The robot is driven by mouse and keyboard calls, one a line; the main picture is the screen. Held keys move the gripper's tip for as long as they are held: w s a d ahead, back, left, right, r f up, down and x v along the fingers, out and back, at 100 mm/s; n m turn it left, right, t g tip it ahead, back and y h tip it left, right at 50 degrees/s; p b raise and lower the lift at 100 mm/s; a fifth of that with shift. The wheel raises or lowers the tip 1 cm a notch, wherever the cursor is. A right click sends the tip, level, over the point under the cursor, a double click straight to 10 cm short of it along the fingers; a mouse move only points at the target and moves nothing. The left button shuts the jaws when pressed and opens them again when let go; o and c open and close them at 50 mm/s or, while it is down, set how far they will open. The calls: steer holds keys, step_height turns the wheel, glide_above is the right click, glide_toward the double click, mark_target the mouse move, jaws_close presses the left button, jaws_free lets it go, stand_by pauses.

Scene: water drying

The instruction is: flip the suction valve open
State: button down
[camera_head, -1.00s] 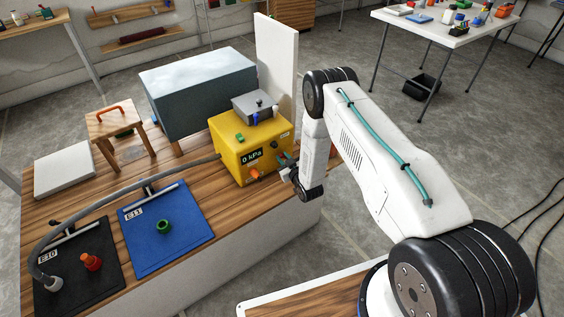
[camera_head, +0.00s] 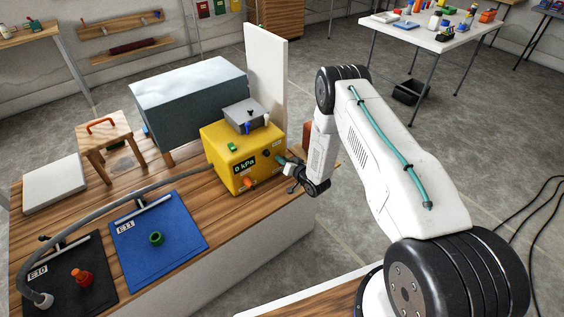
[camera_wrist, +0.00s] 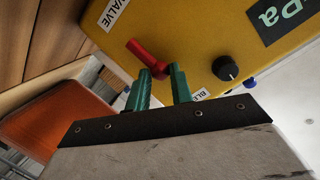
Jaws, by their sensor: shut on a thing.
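The suction unit is a yellow box (camera_head: 232,163) with a "0 kPa" display, standing on the wooden bench. In the wrist view its yellow panel (camera_wrist: 205,35) carries a red lever (camera_wrist: 147,57) near a "VALVE" label. My gripper (camera_head: 281,160) is at the box's right side. In the wrist view its green fingers (camera_wrist: 160,80) are shut on the near end of the red lever, which sits between the fingertips. The lever lies slanted across the panel. In the head view the lever is hidden by the gripper.
A black knob (camera_wrist: 225,68) is close to the right finger. An orange part (camera_head: 249,183) is on the box's front. A grey hose (camera_head: 115,205) runs to a black mat (camera_head: 95,295). A blue mat (camera_head: 185,235) lies beside it. A white upright panel (camera_head: 266,80) stands behind.

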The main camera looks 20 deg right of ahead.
steer(key=shift+s+f, duration=0.15)
steer(key=shift+f, duration=0.05)
stand_by(0.4)
steer(key=c, duration=1.5)
jaws_free()
steer(key=shift+o, duration=1.3)
steer(key=shift+r, duration=0.1)
steer(key=v, duration=0.7)
steer(key=shift+s+d, duration=0.15)
steer(key=shift+s, duration=0.15)
